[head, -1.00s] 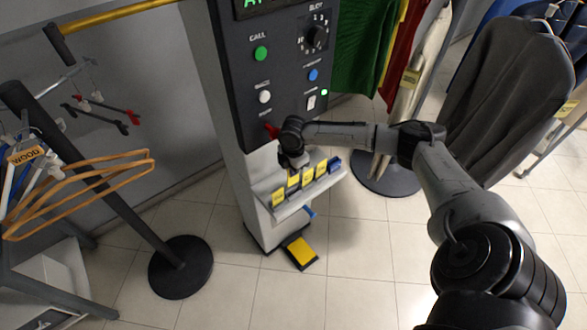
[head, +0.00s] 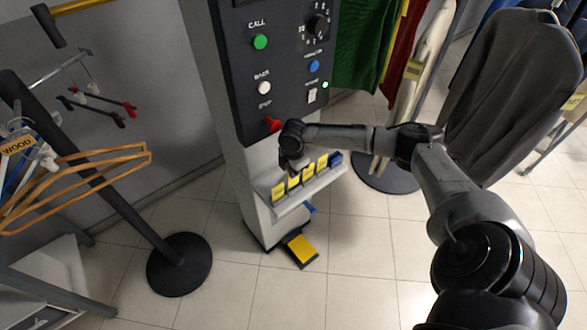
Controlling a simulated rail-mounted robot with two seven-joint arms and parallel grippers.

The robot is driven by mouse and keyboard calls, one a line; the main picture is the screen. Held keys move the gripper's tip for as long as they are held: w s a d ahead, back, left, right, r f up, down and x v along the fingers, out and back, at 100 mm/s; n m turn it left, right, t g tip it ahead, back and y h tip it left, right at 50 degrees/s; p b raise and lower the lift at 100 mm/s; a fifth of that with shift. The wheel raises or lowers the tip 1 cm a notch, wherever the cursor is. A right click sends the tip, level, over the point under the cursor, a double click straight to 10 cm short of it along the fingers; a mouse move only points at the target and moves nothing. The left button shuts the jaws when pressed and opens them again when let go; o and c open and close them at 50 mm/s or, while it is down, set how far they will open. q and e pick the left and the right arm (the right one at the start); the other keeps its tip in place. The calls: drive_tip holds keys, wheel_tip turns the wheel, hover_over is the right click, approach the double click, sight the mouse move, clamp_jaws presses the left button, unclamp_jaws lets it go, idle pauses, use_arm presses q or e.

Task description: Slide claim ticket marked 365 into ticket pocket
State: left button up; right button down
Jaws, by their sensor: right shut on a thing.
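Several small yellow tickets stand in a row along the ledge (head: 297,199) on the front of the grey control post. Their print is too small to read, so I cannot tell which is 365. My right gripper (head: 291,171) points down at the left part of this row. It is shut on what looks like the yellow ticket (head: 293,183) second from the left. The leftmost yellow ticket (head: 279,191) stands beside it. A blue item (head: 335,159) sits at the right end of the row. I cannot make out a ticket pocket for certain. My left gripper is not in view.
The panel above carries a green button (head: 260,41), a white button (head: 264,88), a blue button (head: 314,67) and a red knob (head: 272,124) close to my right gripper. A yellow pedal (head: 302,249) is on the floor. A hanger stand (head: 180,265) is at left, garments at right.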

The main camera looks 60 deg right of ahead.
drive_tip(key=shift+f, duration=0.1)
drive_tip(key=c, duration=1.2)
unclamp_jaws()
drive_tip(key=shift+r, duration=0.65)
wheel_tip(320, 180, up, 3)
drive_tip(key=shift+r+p, duration=0.1)
drive_tip(key=shift+p, duration=0.45)
drive_tip(key=s+r, duration=0.2)
drive_tip(key=s, duration=0.1)
drive_tip(key=s+d+r+p, duration=0.1)
drive_tip(key=s+r, duration=0.1)
drive_tip(key=s, duration=0.2)
drive_tip(key=s+d+r+p, duration=0.1)
drive_tip(key=s+r, duration=0.1)
drive_tip(key=s, duration=0.2)
drive_tip(key=shift+s+r, duration=0.25)
